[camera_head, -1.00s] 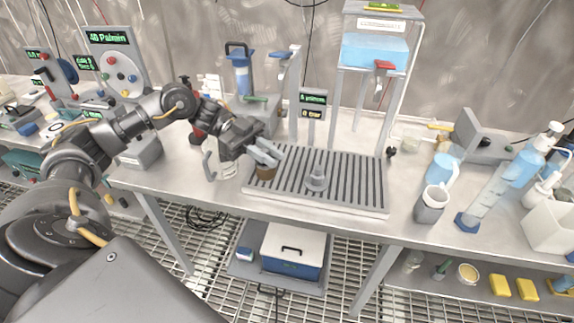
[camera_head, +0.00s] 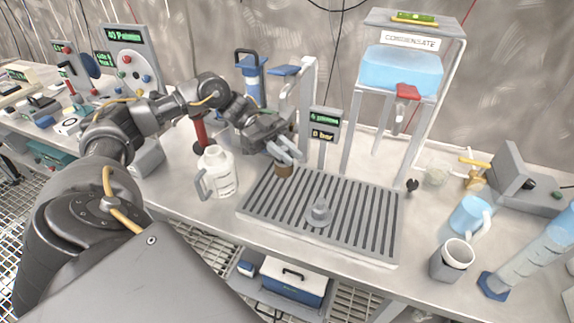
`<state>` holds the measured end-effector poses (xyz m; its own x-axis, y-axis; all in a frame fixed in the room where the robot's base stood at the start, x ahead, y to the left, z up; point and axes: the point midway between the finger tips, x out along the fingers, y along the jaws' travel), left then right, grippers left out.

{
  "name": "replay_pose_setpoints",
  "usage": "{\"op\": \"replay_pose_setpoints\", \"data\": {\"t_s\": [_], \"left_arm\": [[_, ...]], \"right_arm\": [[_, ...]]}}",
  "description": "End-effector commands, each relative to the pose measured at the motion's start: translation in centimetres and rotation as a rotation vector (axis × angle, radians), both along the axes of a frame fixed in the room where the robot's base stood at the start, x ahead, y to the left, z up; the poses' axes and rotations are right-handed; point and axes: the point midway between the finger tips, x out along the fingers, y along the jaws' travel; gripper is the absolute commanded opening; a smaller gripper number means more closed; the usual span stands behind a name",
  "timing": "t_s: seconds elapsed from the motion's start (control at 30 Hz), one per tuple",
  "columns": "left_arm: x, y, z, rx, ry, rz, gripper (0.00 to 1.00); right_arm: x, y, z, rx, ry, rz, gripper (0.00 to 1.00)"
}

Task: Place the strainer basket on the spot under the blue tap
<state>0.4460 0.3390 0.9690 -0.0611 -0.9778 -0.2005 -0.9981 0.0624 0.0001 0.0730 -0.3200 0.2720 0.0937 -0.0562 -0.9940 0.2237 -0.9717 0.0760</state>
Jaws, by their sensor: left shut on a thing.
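My left gripper (camera_head: 286,152) is shut on a small brown, round basket-like thing (camera_head: 284,170), which I take to be the strainer basket. The fingers hide its top. It is over or at the back left part of the slatted grey drip tray (camera_head: 380,249); I cannot tell whether it touches the slats. The blue tap lever (camera_head: 284,71) is on a tall grey stand (camera_head: 307,100) behind the gripper. The spot under it is largely hidden by my gripper. My right gripper is not in view.
A grey knobbed disc (camera_head: 319,214) sits on the tray. A white jug (camera_head: 219,172) stands left of it. A tank stand with a red tap (camera_head: 407,92) rises behind right. A grey cup (camera_head: 452,260) and a blue mug (camera_head: 469,215) stand at right. The tray's right part is clear.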

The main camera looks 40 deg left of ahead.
Motion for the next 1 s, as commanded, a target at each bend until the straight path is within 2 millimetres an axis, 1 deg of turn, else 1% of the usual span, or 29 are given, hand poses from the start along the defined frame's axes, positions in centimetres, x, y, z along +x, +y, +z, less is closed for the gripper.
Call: {"op": "replay_pose_setpoints", "data": {"t_s": [0.03,0.1,0.2,0.4,0.47,0.53,0.6,0.67,1.0], "left_arm": [[0.0,0.0,-0.9,-0.001,0.003,0.001,0.00],[0.0,0.0,-1.8,-0.001,0.001,0.000,0.00],[0.0,0.1,-2.6,-0.001,-0.002,0.003,0.00],[-0.1,0.1,-3.1,-0.001,-0.001,0.003,0.00],[-0.1,0.1,-3.7,-0.001,0.001,0.003,0.00],[-0.1,0.1,-4.7,-0.001,0.002,0.005,0.00],[-0.1,0.1,-5.7,-0.001,0.001,0.004,0.00],[-0.1,0.2,-6.3,-0.001,0.001,0.004,0.00],[-0.1,0.2,-6.8,-0.001,-0.002,0.004,0.00]], "right_arm": [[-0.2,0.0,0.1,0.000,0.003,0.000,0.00],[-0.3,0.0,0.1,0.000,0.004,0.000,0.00],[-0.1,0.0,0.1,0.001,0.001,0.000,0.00],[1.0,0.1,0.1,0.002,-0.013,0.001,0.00],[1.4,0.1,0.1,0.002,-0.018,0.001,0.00],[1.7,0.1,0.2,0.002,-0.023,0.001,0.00],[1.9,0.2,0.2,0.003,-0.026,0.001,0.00],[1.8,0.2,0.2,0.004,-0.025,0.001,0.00],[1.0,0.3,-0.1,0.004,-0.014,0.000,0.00]]}}
